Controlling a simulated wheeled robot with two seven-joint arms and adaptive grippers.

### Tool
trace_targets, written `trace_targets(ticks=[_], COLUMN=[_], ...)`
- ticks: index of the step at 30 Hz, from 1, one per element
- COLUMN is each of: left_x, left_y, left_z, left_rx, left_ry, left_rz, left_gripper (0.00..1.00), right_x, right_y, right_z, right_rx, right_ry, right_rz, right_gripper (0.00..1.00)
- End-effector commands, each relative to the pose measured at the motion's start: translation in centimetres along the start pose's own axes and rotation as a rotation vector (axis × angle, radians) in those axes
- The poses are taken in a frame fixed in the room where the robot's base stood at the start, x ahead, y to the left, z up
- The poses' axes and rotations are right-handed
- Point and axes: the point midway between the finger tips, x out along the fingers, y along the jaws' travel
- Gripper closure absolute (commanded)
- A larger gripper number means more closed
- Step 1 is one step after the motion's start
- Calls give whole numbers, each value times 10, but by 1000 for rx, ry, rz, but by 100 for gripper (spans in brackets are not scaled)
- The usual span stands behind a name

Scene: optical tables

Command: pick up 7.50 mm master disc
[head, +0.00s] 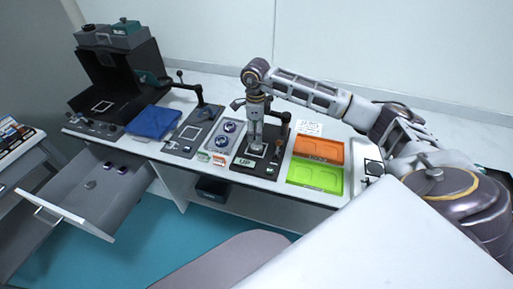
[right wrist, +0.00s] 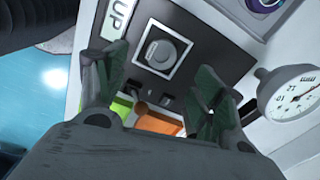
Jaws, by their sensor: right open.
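A round grey disc (right wrist: 160,54) lies in a white square outline on a black gauge stand (head: 241,170) with an "UP" label. I cannot read a size on it, so I cannot tell if it is the 7.50 mm master disc. My right gripper (head: 256,147) points down over this stand, and its arm hides part of it. In the right wrist view the gripper (right wrist: 159,88) has its fingers apart with nothing between them. The disc shows beyond the fingertips. My left gripper is not in view.
A grey tray (head: 213,147) with two blue-ringed round pieces (head: 229,127) stands left of the stand. Orange (head: 319,148) and green (head: 315,176) trays lie to its right. A dial gauge (right wrist: 295,92) is close to the right finger. An open drawer (head: 78,208) juts out at left.

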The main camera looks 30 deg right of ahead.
Motion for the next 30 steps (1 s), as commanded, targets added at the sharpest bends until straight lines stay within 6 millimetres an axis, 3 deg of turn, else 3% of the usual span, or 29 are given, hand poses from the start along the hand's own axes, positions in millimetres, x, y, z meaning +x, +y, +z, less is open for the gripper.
trace_targets(ticks=[6,22,30], left_x=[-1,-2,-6], left_y=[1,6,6], left_z=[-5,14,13], left_rx=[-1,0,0], left_ry=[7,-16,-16], left_rz=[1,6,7], left_gripper=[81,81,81], right_x=[23,31,54], right_y=[0,0,-2], right_z=[0,0,-3], right_rx=[0,0,0], right_ry=[1,0,2], right_rz=[1,0,2], right_gripper=[31,31,31])
